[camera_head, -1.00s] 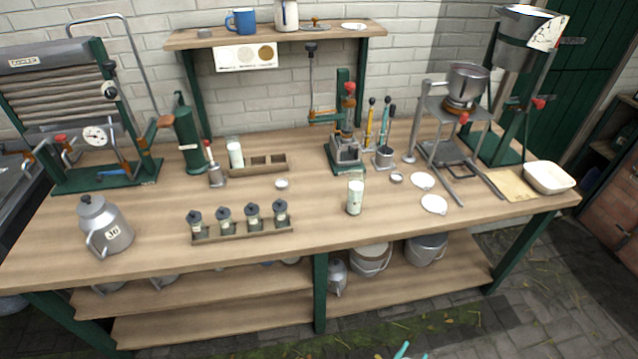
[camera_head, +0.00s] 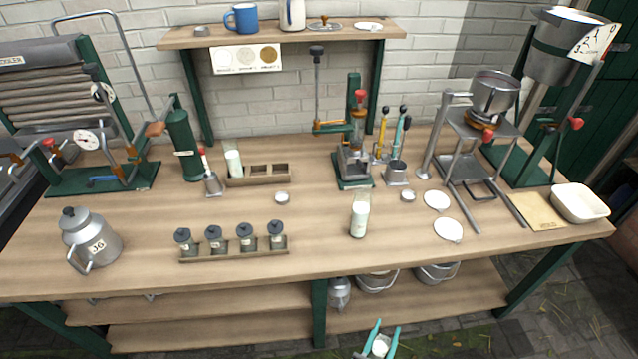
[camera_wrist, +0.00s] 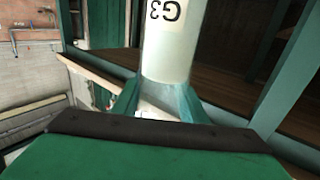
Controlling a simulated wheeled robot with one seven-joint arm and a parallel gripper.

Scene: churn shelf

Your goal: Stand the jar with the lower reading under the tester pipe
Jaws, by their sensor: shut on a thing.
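My gripper (camera_head: 379,342) is at the bottom of the head view, in front of the bench, its teal fingers closed around a whitish thing. In the wrist view my gripper (camera_wrist: 160,104) grips the lower end of a pale jar (camera_wrist: 168,45), whose label reads G3 upside down. Another milky jar (camera_head: 359,215) stands upright on the bench at middle right. A third jar (camera_head: 234,160) stands in the left slot of a wooden rack. A green stand with a red knob (camera_head: 355,150) is behind the bench jar. I cannot tell which part is the tester pipe.
The wooden rack (camera_head: 287,174) has two empty slots. Several dark-lidded small jars sit in a tray (camera_head: 235,252) near the front edge. A metal can (camera_head: 92,240) marked 36 stands left. White discs (camera_head: 448,230) and a pot stand are right. The front middle bench is mostly clear.

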